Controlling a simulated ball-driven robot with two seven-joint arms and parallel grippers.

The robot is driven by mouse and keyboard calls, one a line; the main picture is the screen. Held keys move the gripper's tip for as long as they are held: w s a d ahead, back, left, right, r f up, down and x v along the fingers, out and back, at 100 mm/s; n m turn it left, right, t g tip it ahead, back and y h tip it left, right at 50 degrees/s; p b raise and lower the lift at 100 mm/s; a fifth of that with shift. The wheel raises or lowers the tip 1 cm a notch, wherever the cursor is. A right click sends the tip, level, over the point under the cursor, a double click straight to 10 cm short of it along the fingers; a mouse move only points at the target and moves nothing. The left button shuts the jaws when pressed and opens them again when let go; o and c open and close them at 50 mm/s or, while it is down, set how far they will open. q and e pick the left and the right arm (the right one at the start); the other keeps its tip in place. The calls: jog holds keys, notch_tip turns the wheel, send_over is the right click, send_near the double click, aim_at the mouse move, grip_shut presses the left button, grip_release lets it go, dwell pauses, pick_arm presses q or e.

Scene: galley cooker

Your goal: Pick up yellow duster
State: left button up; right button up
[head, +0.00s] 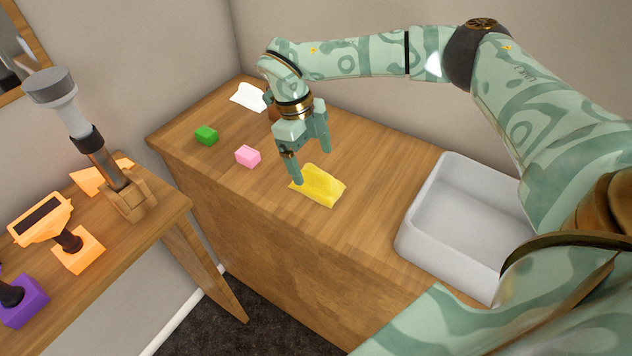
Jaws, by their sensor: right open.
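The yellow duster (321,187) lies on the wooden counter, a small folded cloth near the counter's middle. My right gripper (312,167) is open and points down above the duster's far left edge. One finger reaches down at the duster's left corner and the other is at its far side. I cannot tell whether either finger touches the cloth. Nothing is between the fingers that I can make out. My left gripper is not in view.
A pink block (248,156), a green block (206,135) and a white cloth (248,96) lie left of the gripper. A brownish item behind the gripper is mostly hidden. A grey basin (411,232) stands right. A side table (155,222) holds orange and purple items.

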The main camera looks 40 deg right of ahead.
aim_at(317, 170)
jog(key=shift+s+f, duration=0.3)
jog(key=shift+f, duration=0.15)
jog(key=x, duration=0.1)
jog(key=b+x, duration=0.1)
jog(key=x, duration=0.2)
jog(key=shift+s+f+b, duration=0.2)
jog(key=shift+s+b, duration=0.15)
jog(key=shift+r, duration=0.1)
jog(key=c, duration=1.1)
